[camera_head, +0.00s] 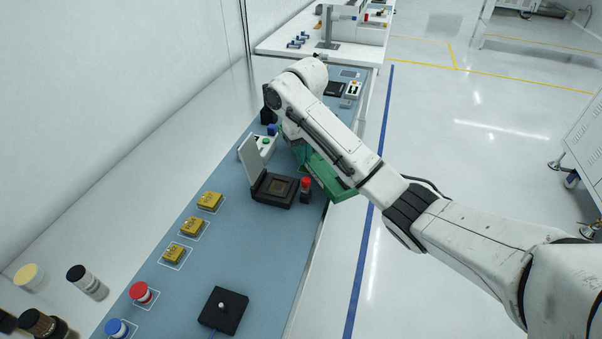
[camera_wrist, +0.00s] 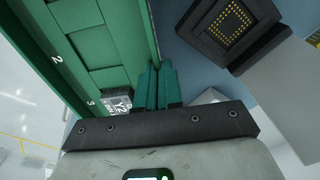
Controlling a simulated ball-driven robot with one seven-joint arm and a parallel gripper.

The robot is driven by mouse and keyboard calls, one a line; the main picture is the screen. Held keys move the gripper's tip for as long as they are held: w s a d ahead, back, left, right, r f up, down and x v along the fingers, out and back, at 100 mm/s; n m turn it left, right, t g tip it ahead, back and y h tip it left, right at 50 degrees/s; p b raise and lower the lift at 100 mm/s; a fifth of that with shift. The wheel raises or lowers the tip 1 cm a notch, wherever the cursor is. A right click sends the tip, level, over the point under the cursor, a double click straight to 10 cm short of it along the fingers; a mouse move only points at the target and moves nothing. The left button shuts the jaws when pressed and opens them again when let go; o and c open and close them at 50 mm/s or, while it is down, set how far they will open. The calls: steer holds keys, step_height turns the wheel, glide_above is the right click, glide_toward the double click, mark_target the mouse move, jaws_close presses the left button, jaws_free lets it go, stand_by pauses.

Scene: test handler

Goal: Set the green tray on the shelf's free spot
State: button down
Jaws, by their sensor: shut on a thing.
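The green tray (camera_head: 332,180) is partly hidden behind my arm in the head view, near the bench's right edge. In the wrist view the tray (camera_wrist: 95,78) fills the upper left, with numbered compartments and a grey chip marked "Y2" (camera_wrist: 117,104) in one. My gripper (camera_wrist: 158,68) shows there with its two green fingers close together at the tray's side wall, shut on it. In the head view the fingertips are hidden by the arm. I cannot make out a shelf or its free spot in either view.
A black test socket with an open lid (camera_head: 272,190) stands on the blue bench mat (camera_head: 215,250), close left of the tray. A red-topped button (camera_head: 306,184) is beside it. Several yellow blocks (camera_head: 192,228) lie nearer. Open floor (camera_head: 470,150) lies right of the bench.

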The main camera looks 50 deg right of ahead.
mark_target(301, 174)
steer(key=shift+w+f+b, duration=0.45)
steer(key=shift+f+b, duration=0.1)
steer(key=shift+f+p, duration=0.3)
steer(key=shift+f, duration=1.2)
steer(key=c, duration=1.3)
jaws_free()
